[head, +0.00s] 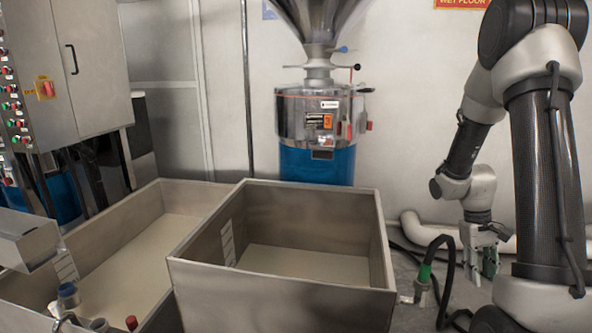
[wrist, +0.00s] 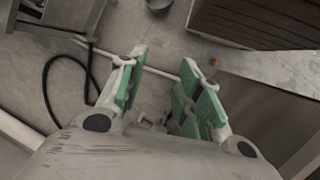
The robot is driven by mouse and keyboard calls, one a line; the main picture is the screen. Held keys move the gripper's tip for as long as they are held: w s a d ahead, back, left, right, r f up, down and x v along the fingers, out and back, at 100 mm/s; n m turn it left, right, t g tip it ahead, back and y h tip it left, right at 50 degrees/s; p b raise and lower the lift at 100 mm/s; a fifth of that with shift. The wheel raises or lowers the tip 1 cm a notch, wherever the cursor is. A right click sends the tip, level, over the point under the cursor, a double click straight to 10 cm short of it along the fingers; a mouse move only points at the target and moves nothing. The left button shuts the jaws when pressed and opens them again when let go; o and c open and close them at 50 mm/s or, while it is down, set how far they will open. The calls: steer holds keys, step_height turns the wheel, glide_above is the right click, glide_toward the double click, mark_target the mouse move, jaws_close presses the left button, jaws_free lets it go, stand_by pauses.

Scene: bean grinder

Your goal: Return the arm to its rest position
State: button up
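My gripper (head: 482,247) hangs at the right of the head view, pointing down, to the right of the steel bins and apart from them. In the wrist view its green-padded fingers (wrist: 163,90) stand apart with nothing between them but the grey floor beyond. My arm is bent, with the upper part raised at the right edge of the head view.
A steel bin (head: 285,193) stands in front, with another bin (head: 95,235) to its left. The grinder (head: 318,125) with its steel hopper stands behind. A control cabinet (head: 65,70) is at the left. A hose (head: 447,270) and a pale pipe (head: 425,232) lie near my gripper.

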steer(key=s+a+r+t, duration=0.2)
steer(key=s+a+r, duration=0.2)
steer(key=r, duration=0.4)
steer(key=s+a+r+t+y, duration=0.1)
steer(key=s+a+r+t, duration=0.2)
steer(key=s+a+r, duration=0.2)
steer(key=s+a+r+t, duration=0.2)
steer(key=s+a+r, duration=0.2)
steer(key=a+r, duration=0.3)
step_height(320, 180, up, 5)
steer(key=shift+s+a+f+t+y, duration=0.15)
steer(key=shift+s+t+y, duration=0.15)
steer(key=shift+s, duration=0.1)
